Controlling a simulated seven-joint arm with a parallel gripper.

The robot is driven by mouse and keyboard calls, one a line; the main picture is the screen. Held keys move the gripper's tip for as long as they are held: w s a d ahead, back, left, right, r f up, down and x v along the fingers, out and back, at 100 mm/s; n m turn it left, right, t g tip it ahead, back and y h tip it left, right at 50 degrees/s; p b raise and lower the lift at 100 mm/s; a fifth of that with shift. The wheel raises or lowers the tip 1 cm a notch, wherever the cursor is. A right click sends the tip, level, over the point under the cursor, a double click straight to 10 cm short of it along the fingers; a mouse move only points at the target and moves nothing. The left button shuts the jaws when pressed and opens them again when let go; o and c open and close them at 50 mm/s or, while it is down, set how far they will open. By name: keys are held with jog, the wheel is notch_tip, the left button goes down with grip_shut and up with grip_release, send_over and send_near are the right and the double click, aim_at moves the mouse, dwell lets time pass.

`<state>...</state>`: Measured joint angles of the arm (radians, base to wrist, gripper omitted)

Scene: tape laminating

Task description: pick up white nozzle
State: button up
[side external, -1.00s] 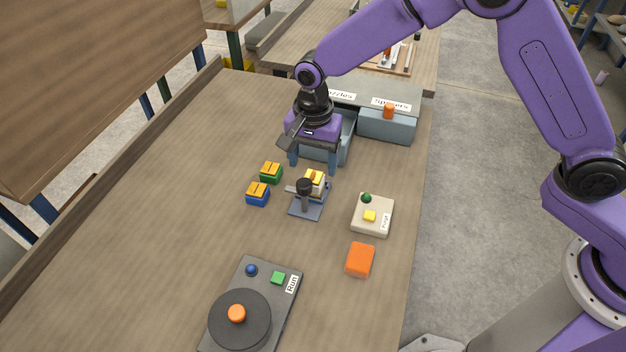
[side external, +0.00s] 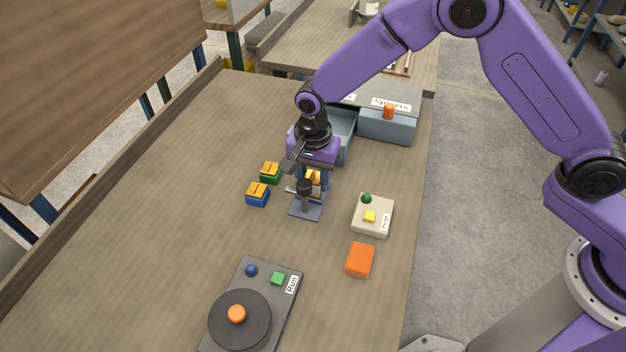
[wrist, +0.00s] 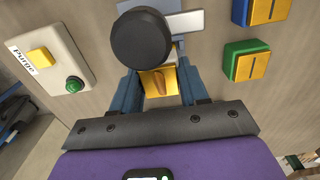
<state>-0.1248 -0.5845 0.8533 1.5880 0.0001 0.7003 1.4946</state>
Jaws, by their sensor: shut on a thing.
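The white nozzle (side external: 314,178), a small block with a yellow top, is at the blue-grey stand (side external: 306,211) with a black round knob. My gripper (side external: 314,186) points down over it, with its blue fingers shut on its two sides. In the wrist view, the nozzle's yellow top (wrist: 159,83) shows between the fingertips (wrist: 159,90). The black knob (wrist: 141,39) hides part of the stand and perhaps the nozzle's far side. I cannot tell whether the nozzle is clear of the stand.
Green (side external: 270,172) and blue (side external: 257,194) nozzles with yellow tops sit to the left. A cream Purge box (side external: 373,216) and an orange block (side external: 360,259) are to the right. Grey bins (side external: 386,127) stand behind. A dark Run panel (side external: 286,292) with a round disc is in front.

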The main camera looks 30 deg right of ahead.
jog(key=shift+r, duration=0.85)
jog(key=s+d+r, duration=0.7)
jog(key=s+r, duration=0.4)
jog(key=w+d+f, duration=0.2)
jog(key=w, duration=1.1)
jog(key=w+d+f, duration=0.2)
jog(key=w+d, duration=0.1)
jog(key=w, duration=1)
jog(key=shift+w+a+f, duration=0.1)
jog(key=shift+f, duration=1.95)
jog(key=shift+w+a+f, duration=0.1)
jog(key=shift+f, duration=1.95)
jog(key=shift+f, duration=0.7)
